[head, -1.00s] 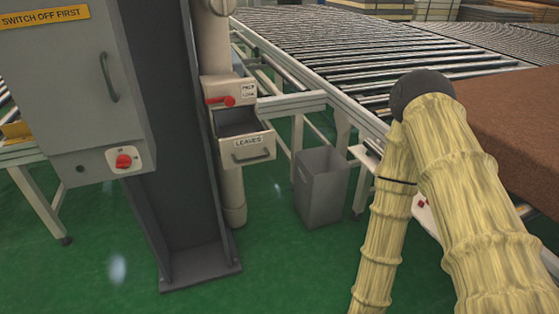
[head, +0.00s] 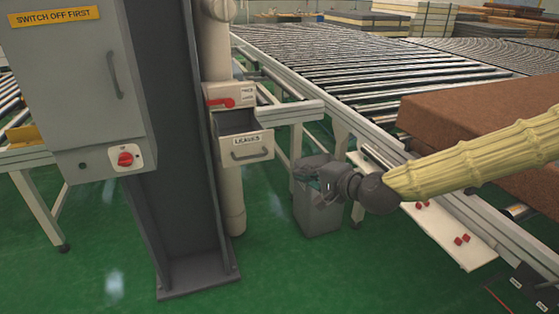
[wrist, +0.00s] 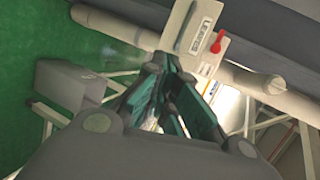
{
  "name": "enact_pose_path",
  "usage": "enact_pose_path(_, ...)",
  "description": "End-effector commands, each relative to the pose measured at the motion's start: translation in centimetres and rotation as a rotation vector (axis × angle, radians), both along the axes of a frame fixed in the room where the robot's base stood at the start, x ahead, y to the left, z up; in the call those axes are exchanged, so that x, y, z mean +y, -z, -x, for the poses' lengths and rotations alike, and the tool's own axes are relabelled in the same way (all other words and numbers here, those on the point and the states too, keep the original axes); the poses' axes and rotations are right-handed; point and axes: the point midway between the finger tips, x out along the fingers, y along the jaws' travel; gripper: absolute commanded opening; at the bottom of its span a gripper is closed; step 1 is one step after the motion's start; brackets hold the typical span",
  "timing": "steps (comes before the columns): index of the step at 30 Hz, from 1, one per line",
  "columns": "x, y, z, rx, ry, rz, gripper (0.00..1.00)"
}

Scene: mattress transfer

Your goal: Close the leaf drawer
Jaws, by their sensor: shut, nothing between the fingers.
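The leaf drawer (head: 248,151), a beige box labelled LEAVES with a grey handle, sticks out open from a housing on the beige pipe, its dark inside showing. It also shows tilted in the wrist view (wrist: 191,28), beyond the fingertips. A red lever (head: 221,102) sits just above it, and it shows in the wrist view too. My gripper (head: 302,174) is to the right of the drawer and a little lower, in front of the grey bin, apart from the drawer front. Its teal-lined fingers (wrist: 165,75) are shut and empty, pointing toward the drawer.
A grey bin (head: 318,220) stands on the green floor below my gripper. A roller conveyor (head: 340,60) runs behind, with a brown mattress (head: 430,115) at right. A white shelf with red bits (head: 440,235) lies under my arm. A dark post (head: 170,150) stands left of the drawer.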

Motion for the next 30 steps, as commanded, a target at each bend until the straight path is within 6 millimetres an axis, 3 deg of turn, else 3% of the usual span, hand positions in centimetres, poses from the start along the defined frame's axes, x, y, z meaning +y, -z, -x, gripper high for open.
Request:
enact_pose_path(3, -0.3, -2.2, -0.5, -0.025, 0.008, -0.037, 0.00)
enact_pose_path(6, -0.1, -2.8, -0.8, -0.030, 0.010, -0.046, 0.00)
enact_pose_path(13, 1.3, -2.0, -2.6, -0.028, 0.006, -0.044, 0.00)
enact_pose_path(30, 6.4, 0.3, -9.5, -0.028, 0.006, -0.044, 0.00)
